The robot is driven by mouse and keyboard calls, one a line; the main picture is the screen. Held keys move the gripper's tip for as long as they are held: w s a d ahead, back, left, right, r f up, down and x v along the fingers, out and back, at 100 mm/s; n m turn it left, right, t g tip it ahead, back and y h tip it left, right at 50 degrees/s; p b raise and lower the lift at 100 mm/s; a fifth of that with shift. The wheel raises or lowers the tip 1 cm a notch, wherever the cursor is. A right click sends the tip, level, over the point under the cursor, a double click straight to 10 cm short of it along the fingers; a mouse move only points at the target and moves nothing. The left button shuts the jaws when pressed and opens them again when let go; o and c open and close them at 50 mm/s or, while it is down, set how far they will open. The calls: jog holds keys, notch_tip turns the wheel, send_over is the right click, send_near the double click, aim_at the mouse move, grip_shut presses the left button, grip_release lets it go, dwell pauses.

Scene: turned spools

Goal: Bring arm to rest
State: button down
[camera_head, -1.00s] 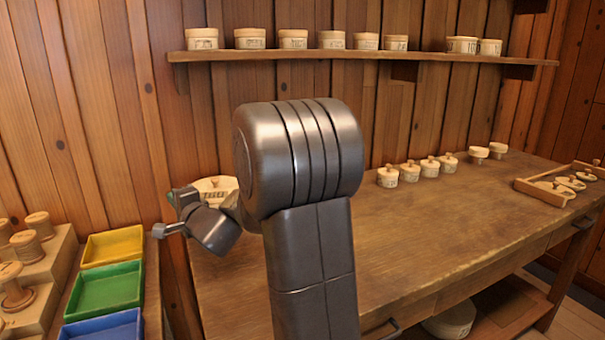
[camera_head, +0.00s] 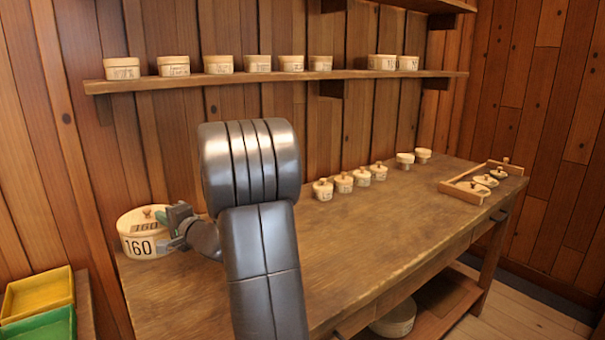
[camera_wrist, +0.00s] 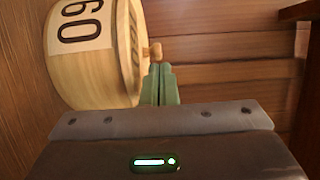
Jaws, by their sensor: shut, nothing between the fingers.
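My arm stands bent in front of the workbench in the head view, and its large grey joint hides part of the bench. My gripper (camera_head: 170,216) is at the left end of the arm, in front of the round wooden box labelled 160 (camera_head: 141,236). In the wrist view the green fingers of my gripper (camera_wrist: 160,84) are together with nothing between them. The box (camera_wrist: 119,50) is just beyond them, with its small lid knob (camera_wrist: 154,50) close to the fingertips. I cannot tell whether they touch.
The workbench (camera_head: 390,225) is mostly bare in the middle. Several small lidded pots (camera_head: 345,183) stand along its back. A wooden tray (camera_head: 462,193) with lids is at the right end. A shelf (camera_head: 285,77) with round boxes hangs above. Yellow (camera_head: 38,294) and green (camera_head: 40,328) bins are at lower left.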

jog(key=w+d+f, duration=0.2)
jog(key=w+d, duration=0.1)
jog(key=w+d+f, duration=0.1)
jog(key=d, duration=0.1)
jog(key=shift+w+f, duration=0.3)
jog(key=shift+w, duration=0.05)
jog(key=shift+s+a+f+p, duration=0.15)
jog(key=shift+f+p, duration=0.15)
jog(key=shift+f, duration=0.4)
